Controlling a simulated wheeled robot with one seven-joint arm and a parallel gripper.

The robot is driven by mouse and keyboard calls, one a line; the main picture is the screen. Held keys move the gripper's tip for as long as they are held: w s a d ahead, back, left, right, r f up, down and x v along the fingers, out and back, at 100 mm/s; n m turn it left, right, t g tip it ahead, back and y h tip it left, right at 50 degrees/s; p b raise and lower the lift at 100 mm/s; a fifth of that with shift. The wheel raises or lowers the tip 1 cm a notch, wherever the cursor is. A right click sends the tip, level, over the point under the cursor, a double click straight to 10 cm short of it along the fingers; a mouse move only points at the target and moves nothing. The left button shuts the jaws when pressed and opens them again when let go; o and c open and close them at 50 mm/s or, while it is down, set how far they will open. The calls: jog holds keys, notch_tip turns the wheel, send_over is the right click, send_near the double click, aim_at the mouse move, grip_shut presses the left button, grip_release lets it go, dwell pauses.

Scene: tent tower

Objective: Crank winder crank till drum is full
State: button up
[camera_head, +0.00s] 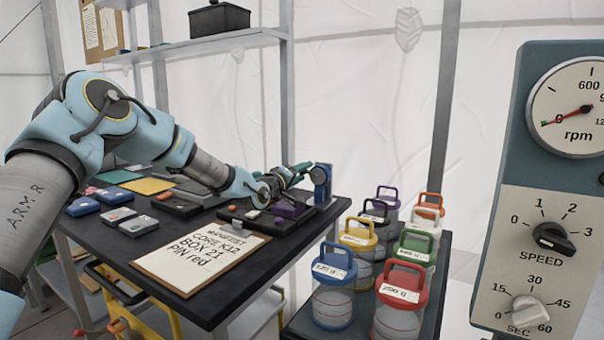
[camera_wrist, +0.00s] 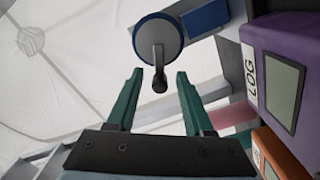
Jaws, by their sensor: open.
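The winder's blue disc (camera_wrist: 172,28) shows at the top middle of the wrist view, with a grey crank arm and dark knob (camera_wrist: 159,82) hanging down from its hub. In the head view the blue winder (camera_head: 321,182) stands at the right end of the dark table. My gripper (camera_wrist: 157,92) has green fingers and is open. The knob lies between the fingertips in the picture; I cannot tell whether they touch it. In the head view my gripper (camera_head: 300,172) is close to the winder's left side. How full the drum is cannot be made out.
A purple LOG device (camera_wrist: 278,75) sits right of my fingers, with an orange one (camera_wrist: 282,158) below it. A clipboard (camera_head: 200,256) lies on the table front. Several lidded jars (camera_head: 334,300) stand right of the table. A panel (camera_head: 545,200) with dials is at far right.

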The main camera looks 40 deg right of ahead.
grip_shut()
dwell(0.3)
jog(key=shift+m+b, duration=0.3)
jog(key=shift+b, duration=0.15)
jog(key=b, duration=0.1)
jog(key=m+b, duration=0.2)
jog(key=shift+s+d+r, duration=0.1)
jog(key=shift+s+r, duration=0.15)
jog(key=shift+s+d+r+m+b, duration=0.1)
jog(key=shift+s+r+m+b, duration=0.15)
jog(key=shift+m+b, duration=0.6)
jog(key=shift+s+r+m+b, duration=0.2)
jog(key=shift+m+b, duration=0.4)
jog(key=shift+m, duration=0.45)
jog(key=shift+r, duration=0.15)
grip_release()
